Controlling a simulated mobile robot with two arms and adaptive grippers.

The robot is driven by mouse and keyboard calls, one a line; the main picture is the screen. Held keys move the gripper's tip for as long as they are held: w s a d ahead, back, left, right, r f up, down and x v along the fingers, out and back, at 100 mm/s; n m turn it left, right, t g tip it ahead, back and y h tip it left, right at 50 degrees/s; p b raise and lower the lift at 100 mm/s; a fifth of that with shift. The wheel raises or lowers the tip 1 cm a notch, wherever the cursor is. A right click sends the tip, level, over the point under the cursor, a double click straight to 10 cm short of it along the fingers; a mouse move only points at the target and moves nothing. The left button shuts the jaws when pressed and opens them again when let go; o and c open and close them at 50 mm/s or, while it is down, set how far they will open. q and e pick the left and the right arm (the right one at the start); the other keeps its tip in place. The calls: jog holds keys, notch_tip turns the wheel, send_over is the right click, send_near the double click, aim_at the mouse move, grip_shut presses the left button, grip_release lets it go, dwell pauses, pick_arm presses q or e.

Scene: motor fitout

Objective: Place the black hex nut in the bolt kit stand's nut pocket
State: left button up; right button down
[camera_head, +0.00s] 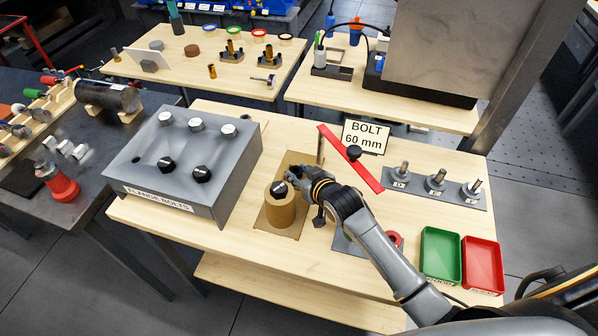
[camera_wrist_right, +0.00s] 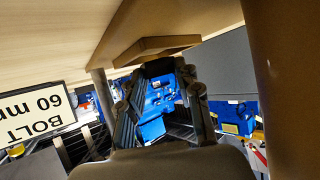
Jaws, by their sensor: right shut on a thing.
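My right gripper (camera_head: 293,174) is beside the top of a brass-coloured cylinder (camera_head: 281,212), at its far right side. In the right wrist view its fingertips (camera_wrist_right: 168,68) close on a small dark piece (camera_wrist_right: 158,67), apparently the black hex nut, whose shape is mostly hidden. A black piece with a pale mark (camera_head: 279,187) sits on top of the cylinder. The cylinder and a thin upright post (camera_head: 320,148) stand on a brown base (camera_head: 266,222). I cannot make out the nut pocket. My left gripper is not in view.
A grey flange bolt block (camera_head: 187,160) stands left. A grey plate (camera_head: 437,192) holds several bolts. Green (camera_head: 441,280) and red (camera_head: 483,288) trays are right. The table's front left is clear.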

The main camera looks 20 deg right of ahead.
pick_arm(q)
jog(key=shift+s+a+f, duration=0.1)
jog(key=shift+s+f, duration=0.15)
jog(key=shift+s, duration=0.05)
pick_arm(e)
jog(key=shift+f, duration=0.55)
jog(key=c, duration=0.9)
grip_release()
jog(key=shift+c, duration=0.2)
jog(key=shift+s+r, duration=0.15)
jog(key=shift+r, duration=0.6)
pick_arm(q)
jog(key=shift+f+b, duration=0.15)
jog(key=shift+b, duration=0.3)
pick_arm(e)
jog(key=v, duration=1.1)
jog(key=shift+s, duration=0.3)
jog(key=shift+d, duration=0.1)
